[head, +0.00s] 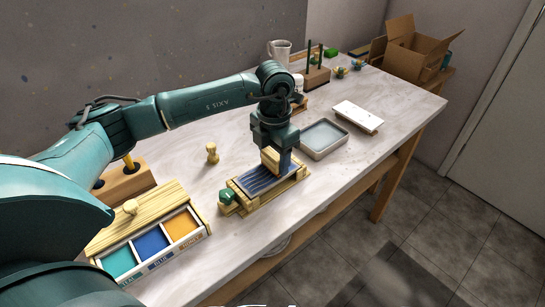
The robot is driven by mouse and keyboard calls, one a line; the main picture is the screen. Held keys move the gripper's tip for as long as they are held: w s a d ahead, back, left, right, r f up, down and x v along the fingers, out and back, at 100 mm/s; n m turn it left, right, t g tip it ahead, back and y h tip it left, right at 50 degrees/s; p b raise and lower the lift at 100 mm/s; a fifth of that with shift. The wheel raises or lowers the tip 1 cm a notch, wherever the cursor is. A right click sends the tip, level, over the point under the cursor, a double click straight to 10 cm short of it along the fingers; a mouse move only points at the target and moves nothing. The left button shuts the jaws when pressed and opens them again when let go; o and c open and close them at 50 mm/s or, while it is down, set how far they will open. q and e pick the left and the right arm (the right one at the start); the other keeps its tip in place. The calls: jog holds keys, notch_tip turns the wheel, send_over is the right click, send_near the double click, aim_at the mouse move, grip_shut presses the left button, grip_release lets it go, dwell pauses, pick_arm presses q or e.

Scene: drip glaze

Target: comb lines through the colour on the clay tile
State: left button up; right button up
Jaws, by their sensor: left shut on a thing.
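The clay tile (262,183) lies in a pale wooden frame (293,187) on the table. Its surface is dark blue with light lines running along it. My left gripper (277,152) points down over the tile's right part. It is shut on a pale wooden block (270,158), which looks like the comb. The comb's lower edge is at or just above the tile; I cannot tell if it touches. My right gripper is not in view.
A box of teal, blue and orange colours (100,262) stands at the front left. A grey water tray (344,143) and a white slab on wood (376,122) are to the right. A small wooden peg (212,153) stands behind the tile. A cardboard box (412,55) is at the far end.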

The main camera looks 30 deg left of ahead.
pick_arm(q)
jog(key=shift+w, duration=0.15)
jog(key=shift+w+d+b, duration=0.3)
jog(key=shift+w, duration=0.25)
jog(key=shift+w+d+b, duration=0.3)
jog(key=shift+w, duration=0.35)
dwell(0.4)
